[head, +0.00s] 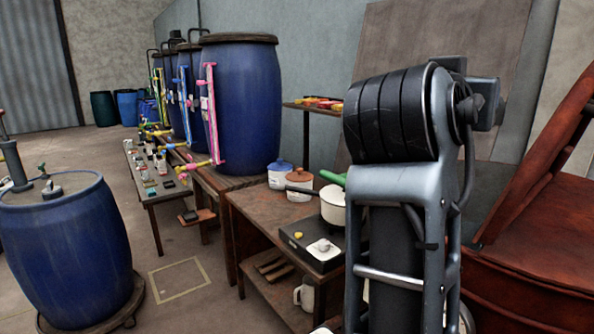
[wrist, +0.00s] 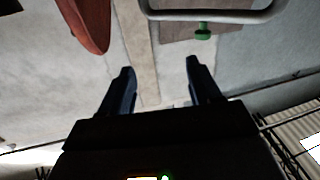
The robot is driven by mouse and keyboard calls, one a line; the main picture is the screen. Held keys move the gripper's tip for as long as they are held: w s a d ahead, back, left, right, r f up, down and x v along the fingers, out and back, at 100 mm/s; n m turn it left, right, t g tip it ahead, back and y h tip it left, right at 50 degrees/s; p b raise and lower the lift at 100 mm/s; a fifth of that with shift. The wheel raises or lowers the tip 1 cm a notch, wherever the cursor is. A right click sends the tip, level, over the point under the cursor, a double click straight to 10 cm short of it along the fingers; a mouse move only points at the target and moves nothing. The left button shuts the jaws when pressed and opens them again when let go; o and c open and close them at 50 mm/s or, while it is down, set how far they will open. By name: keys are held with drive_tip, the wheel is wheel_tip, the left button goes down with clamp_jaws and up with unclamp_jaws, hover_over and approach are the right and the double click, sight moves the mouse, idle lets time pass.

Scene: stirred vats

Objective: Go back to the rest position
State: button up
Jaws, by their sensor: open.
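My gripper (wrist: 158,72) shows in the wrist view with its two dark fingers apart and nothing between them. Behind the fingers are a pale wall and a strip running along it. In the head view my arm stands folded upright at the right front, and the gripper itself is not visible there. The arm hides part of the workbench (head: 246,212) behind it.
A white pot (head: 333,208) with a green handle sits on a black hotplate (head: 312,247). Blue vats (head: 240,105) line the wall; another blue barrel (head: 65,255) stands at left. A low table (head: 143,172) holds small items. Red-brown equipment (head: 530,235) stands close at right. Floor between is clear.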

wheel_tip(320, 180, down, 18)
drive_tip(key=s+n+t+y, duration=0.2)
drive_tip(key=n+t+y, duration=0.25)
drive_tip(key=n, duration=0.35)
drive_tip(key=s+d+f+n+g+y, duration=0.1)
drive_tip(key=s+f+n+y, duration=0.3)
drive_tip(key=s+f, duration=0.75)
drive_tip(key=s+f+g+y, duration=0.1)
drive_tip(key=s+f+y, duration=0.1)
drive_tip(key=s+f, duration=0.35)
drive_tip(key=s+f+g+y, duration=0.1)
drive_tip(key=s+f+y, duration=0.15)
drive_tip(key=s, duration=0.65)
drive_tip(key=s+r+m+h, duration=0.1)
drive_tip(key=s+m, duration=0.3)
drive_tip(key=s, duration=1.2)
drive_tip(key=shift+a+r+m, duration=0.25)
drive_tip(key=shift+r+m, duration=0.05)
